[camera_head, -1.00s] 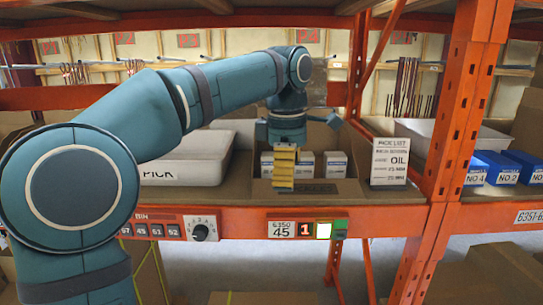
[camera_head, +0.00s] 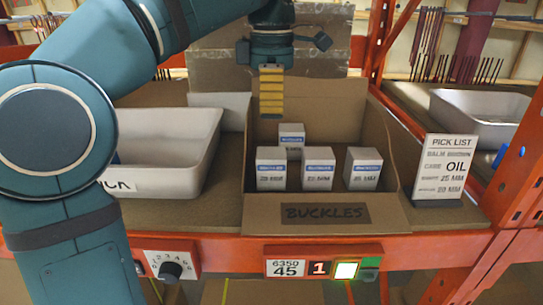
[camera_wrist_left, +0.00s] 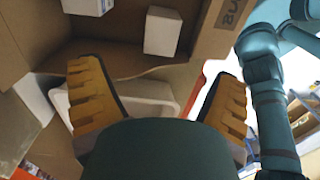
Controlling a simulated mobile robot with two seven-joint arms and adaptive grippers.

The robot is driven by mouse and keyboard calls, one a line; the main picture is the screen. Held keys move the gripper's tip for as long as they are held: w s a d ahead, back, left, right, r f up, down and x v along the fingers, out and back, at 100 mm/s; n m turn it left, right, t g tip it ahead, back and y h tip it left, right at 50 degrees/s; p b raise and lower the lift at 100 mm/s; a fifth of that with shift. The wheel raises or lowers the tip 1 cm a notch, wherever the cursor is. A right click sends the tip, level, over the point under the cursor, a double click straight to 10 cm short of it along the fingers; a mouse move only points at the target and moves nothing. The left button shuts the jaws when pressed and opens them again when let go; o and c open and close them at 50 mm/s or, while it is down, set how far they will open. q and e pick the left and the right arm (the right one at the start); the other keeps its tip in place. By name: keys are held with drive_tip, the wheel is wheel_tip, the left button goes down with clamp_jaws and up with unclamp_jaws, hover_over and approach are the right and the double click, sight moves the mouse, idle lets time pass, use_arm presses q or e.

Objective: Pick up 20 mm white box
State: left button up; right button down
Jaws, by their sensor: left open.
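Several small white boxes with blue bands stand upright in an open cardboard carton (camera_head: 377,208) marked BUCKLES: front left (camera_head: 271,169), front middle (camera_head: 318,168), front right (camera_head: 362,169) and one behind (camera_head: 291,139). Their millimetre labels are too small to tell which is 20 mm. My left gripper (camera_head: 271,93), with yellow fingers, hangs above the back of the carton, apart from the boxes. In the left wrist view its fingers (camera_wrist_left: 158,78) are spread and empty; white boxes (camera_wrist_left: 163,31) show beyond them. My right gripper is not in view.
A white tray (camera_head: 147,180) stands left of the carton, partly behind my left arm. A pick list card (camera_head: 442,170) stands at right. Another light tray (camera_head: 480,116) lies beyond it. An orange shelf edge (camera_head: 217,253) and upright (camera_head: 519,175) border the space.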

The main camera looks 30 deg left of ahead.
sight(271, 168)
use_arm(q)
wheel_tip(271, 168, down, 8)
drive_tip(key=shift+r+b, duration=0.1)
drive_tip(key=shift+b, duration=0.85)
drive_tip(key=shift+s+f+b, duration=0.15)
drive_tip(key=shift+f+b, duration=0.15)
drive_tip(key=shift+f, duration=2.7)
drive_tip(key=c, duration=1.3)
